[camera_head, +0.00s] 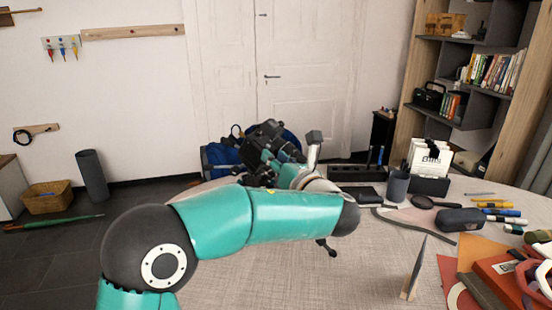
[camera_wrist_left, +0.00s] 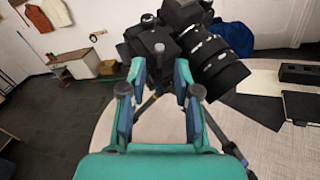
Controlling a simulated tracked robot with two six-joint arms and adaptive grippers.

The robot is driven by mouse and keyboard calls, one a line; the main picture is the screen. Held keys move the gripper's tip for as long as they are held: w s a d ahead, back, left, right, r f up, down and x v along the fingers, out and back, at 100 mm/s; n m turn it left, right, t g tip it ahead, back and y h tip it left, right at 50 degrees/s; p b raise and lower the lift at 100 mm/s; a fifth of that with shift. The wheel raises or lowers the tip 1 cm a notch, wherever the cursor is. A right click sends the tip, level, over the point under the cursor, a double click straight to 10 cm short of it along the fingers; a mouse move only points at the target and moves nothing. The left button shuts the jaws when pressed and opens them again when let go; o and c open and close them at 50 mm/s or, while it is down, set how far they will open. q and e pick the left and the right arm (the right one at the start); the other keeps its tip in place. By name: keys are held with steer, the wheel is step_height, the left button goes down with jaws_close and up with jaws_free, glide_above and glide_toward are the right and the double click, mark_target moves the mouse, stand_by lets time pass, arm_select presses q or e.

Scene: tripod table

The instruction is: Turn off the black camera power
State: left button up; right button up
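The black camera (camera_head: 272,136) sits beyond my left forearm in the head view, and its lower part is hidden. In the left wrist view the black camera (camera_wrist_left: 160,43) fills the top middle, its ribbed lens (camera_wrist_left: 215,62) pointing down to the right. It is on a tripod; a tripod leg (camera_wrist_left: 147,104) shows between my fingers. My left gripper (camera_wrist_left: 160,72) is open and empty, its fingertips just below the camera body in the picture. Whether they touch it I cannot tell. In the head view the left gripper (camera_head: 267,162) overlaps the camera. The power switch cannot be made out. My right gripper is not in view.
The round table (camera_head: 330,285) has a clear middle. A pen cup (camera_head: 397,185), a dark case (camera_head: 461,219), markers and orange-red items crowd its right side. A blue bag (camera_head: 221,158) is behind the camera.

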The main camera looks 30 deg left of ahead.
arm_select(q)
steer(key=shift+a, duration=0.15)
jaws_close()
steer(key=shift+w, duration=0.1)
steer(key=n+g+y+p, duration=0.1)
steer(key=n+g+p, duration=0.1)
steer(key=p, duration=0.1)
steer(key=w+n+g+y+p, duration=0.1)
steer(key=n+g+p, duration=0.2)
steer(key=w+n+g+y+p, duration=0.1)
steer(key=n+g+p, duration=0.1)
steer(key=n+p, duration=0.1)
steer(key=shift+w+d+g+p, duration=0.15)
steer(key=shift+d+g+p, duration=0.2)
steer(key=shift+g+p, duration=0.05)
steer(key=shift+w+f+n+g+p, duration=0.15)
steer(key=shift+f+n+g+p, duration=0.05)
steer(key=shift+n+g+p, duration=0.7)
